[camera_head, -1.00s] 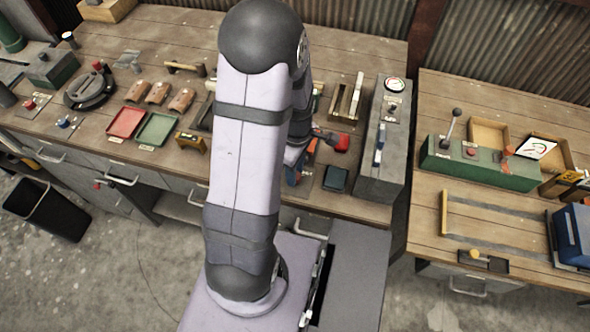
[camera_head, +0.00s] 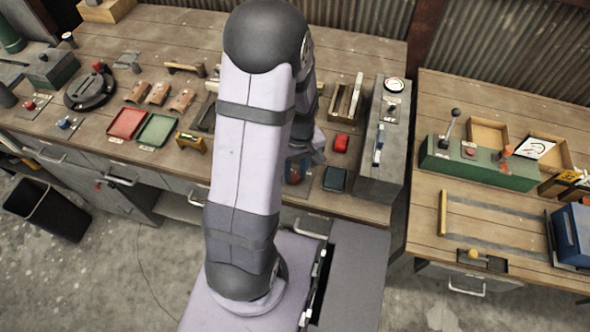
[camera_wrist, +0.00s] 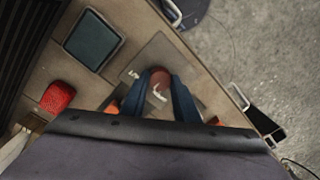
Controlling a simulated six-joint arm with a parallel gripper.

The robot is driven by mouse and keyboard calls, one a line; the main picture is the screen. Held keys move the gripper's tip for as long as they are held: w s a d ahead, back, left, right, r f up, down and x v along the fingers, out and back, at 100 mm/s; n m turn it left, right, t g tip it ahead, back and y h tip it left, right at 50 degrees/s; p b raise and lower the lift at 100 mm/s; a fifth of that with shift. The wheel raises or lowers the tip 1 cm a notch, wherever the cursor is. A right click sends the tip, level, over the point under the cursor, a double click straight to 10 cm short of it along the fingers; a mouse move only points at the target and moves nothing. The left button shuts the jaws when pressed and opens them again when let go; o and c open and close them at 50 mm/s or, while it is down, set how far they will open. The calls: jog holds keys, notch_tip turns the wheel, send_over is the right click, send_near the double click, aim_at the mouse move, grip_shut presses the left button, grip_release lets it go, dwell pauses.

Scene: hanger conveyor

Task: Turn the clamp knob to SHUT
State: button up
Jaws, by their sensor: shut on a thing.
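The round red-brown clamp knob (camera_wrist: 160,80) with a white mark on it sits on a grey plate (camera_wrist: 158,52) in the wrist view. My gripper (camera_wrist: 158,92) is shut on it, one blue finger on each side. Small white lettering stands on the plate at the left of the knob, too small to read. In the head view the plate (camera_head: 312,192) shows only in part at the right of my arm, and the fingers and knob are mostly hidden by my arm.
A dark teal square pad (camera_wrist: 92,40) and a red block (camera_wrist: 58,97) lie close by on the wooden bench. A tall grey box with a gauge (camera_head: 378,150) stands to the right. The bench's front edge is near the plate.

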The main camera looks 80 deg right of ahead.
aim_at(296, 176)
jog(key=m, duration=0.4)
jog(key=shift+r+m+p, duration=0.1)
jog(key=shift+m+p, duration=0.2)
jog(key=m+p, duration=0.1)
jog(key=m, duration=0.4)
jog(key=shift+h, duration=0.3)
jog(key=o, duration=1.1)
jog(key=shift+c, duration=0.2)
jog(key=shift+s+r+b, duration=0.15)
jog(key=shift+r+b, duration=0.25)
jog(key=shift+r, duration=1.4)
jog(key=shift+s+r+b, duration=0.1)
jog(key=shift+r+b, duration=0.3)
jog(key=shift+r, duration=1.4)
jog(key=shift+a, duration=0.1)
